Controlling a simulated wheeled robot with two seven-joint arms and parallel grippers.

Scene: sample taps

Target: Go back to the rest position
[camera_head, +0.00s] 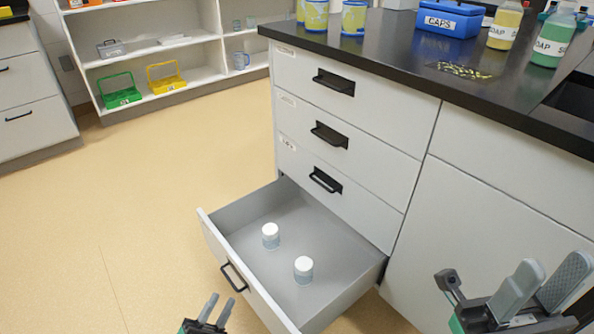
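My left gripper (220,301) is at the bottom edge of the view, in front of the open bottom drawer (228,210). Its fingers are apart with nothing between them. It is clear of the drawer's black handle (234,276). My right gripper (552,266) is at the lower right, in front of the cabinet door. Its fingers point up, apart and empty. Two small jars with white lids, one further back (270,236) and one nearer (304,270), stand upright in the drawer. Most of both arms is out of view.
The pulled-out drawer juts into the floor space between my grippers. The black counter (400,62) above holds a blue CAPS box (450,20), soap bottles (505,25) and yellow-labelled containers (354,17). White shelves (150,50) stand at the back. The floor at left is clear.

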